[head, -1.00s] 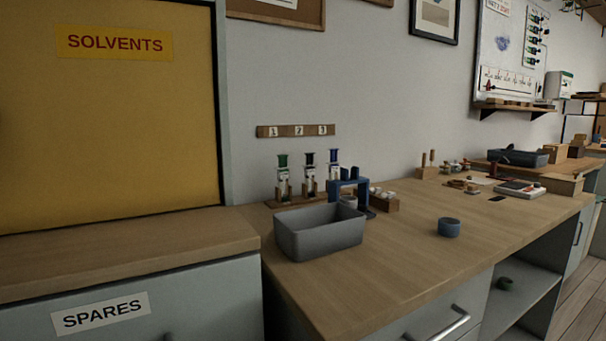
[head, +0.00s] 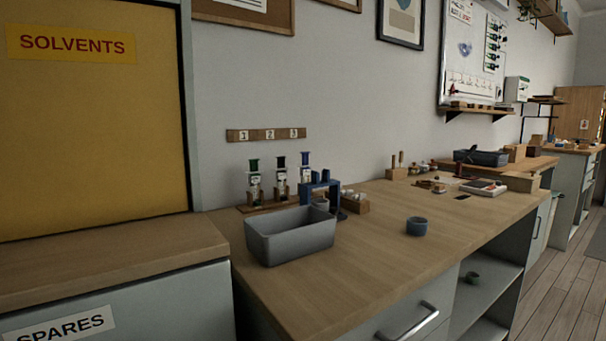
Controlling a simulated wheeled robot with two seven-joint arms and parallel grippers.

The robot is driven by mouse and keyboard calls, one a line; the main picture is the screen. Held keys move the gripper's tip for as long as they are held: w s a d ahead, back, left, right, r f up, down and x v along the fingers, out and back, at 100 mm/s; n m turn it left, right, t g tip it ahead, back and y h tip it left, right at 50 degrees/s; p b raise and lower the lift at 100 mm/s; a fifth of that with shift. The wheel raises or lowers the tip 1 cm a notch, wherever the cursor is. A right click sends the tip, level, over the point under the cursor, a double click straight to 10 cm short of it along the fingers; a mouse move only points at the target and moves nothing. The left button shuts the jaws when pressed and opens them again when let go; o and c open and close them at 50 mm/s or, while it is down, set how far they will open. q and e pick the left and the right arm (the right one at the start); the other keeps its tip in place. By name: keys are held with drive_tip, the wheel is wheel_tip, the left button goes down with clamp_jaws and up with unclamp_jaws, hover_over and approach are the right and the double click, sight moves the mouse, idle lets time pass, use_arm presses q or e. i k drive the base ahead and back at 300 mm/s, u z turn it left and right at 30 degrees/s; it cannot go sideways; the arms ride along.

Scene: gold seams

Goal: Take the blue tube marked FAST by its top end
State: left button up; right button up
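Three upright tubes with white labels stand in a row at the back of the bench, in a wooden rack (head: 258,208). The left one is a green-topped tube (head: 254,179). The right one is a blue-topped tube (head: 306,172), partly hidden low down by a blue frame. The label print is too small to read, so I cannot tell which is marked FAST. Neither of my grippers is in view.
A grey bin (head: 290,236) stands in front of the rack. The blue frame (head: 322,192) and a wooden box (head: 355,204) stand to its right. A yellow SOLVENTS cabinet (head: 95,120) is at left.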

sight(305, 170)
drive_tip(key=u, duration=3.2)
drive_tip(key=k, duration=1.85)
drive_tip(key=z, duration=1.75)
drive_tip(key=i, duration=0.5)
drive_tip(key=u, duration=0.05)
